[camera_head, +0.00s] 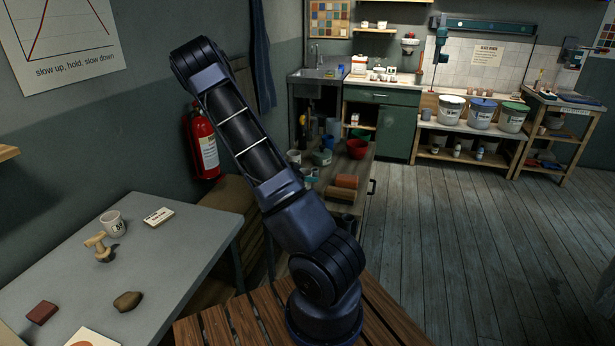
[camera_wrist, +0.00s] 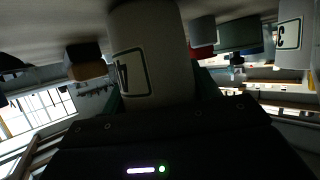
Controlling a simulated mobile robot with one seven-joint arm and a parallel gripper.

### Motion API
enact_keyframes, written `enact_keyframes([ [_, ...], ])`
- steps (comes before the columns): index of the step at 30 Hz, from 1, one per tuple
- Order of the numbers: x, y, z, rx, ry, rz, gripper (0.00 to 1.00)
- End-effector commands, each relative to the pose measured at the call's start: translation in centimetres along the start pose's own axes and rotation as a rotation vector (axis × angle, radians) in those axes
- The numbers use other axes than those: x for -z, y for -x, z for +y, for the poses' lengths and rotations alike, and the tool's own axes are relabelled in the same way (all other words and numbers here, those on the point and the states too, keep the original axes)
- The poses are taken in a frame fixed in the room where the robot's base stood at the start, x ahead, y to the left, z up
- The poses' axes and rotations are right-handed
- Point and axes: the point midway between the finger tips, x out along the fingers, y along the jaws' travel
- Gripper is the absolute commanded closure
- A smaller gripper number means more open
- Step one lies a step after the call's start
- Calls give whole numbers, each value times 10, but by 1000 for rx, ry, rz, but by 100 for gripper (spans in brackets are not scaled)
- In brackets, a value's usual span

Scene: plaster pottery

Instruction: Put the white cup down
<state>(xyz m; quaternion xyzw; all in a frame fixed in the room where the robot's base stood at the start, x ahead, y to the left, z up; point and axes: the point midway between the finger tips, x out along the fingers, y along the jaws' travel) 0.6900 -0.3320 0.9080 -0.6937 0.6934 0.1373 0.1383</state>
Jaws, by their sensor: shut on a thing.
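In the wrist view, a white cup (camera_wrist: 148,50) with a dark-framed number label fills the upper middle, close to the camera. My gripper (camera_wrist: 155,88) is shut on it; the dark gripper body covers the lower part of the picture. The wrist picture appears upside down, with a grey surface along its top. Whether the held cup touches that surface cannot be told. In the head view my gripper and the held cup are hidden. A different whitish cup (camera_head: 114,225) with a dark label stands on the grey table (camera_head: 185,255) at the left.
The grey table also bears a wooden tool (camera_head: 101,246), a card (camera_head: 158,217) and a brown lump (camera_head: 127,301).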

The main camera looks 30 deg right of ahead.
Motion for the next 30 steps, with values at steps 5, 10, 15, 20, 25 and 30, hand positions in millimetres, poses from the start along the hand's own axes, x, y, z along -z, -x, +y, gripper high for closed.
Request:
enact_keyframes([
  [5, -3, -1, 0, 0, 1, 0, 66],
  [10, -3, -1, 0, 0, 1, 0, 17],
  [15, -3, -1, 0, 0, 1, 0, 17],
  [20, 1, 0, 0, 1, -1, 0, 17],
  [25, 0, 21, -1, 3, -1, -1, 17],
  [30, 0, 54, -1, 3, -1, -2, 17],
])
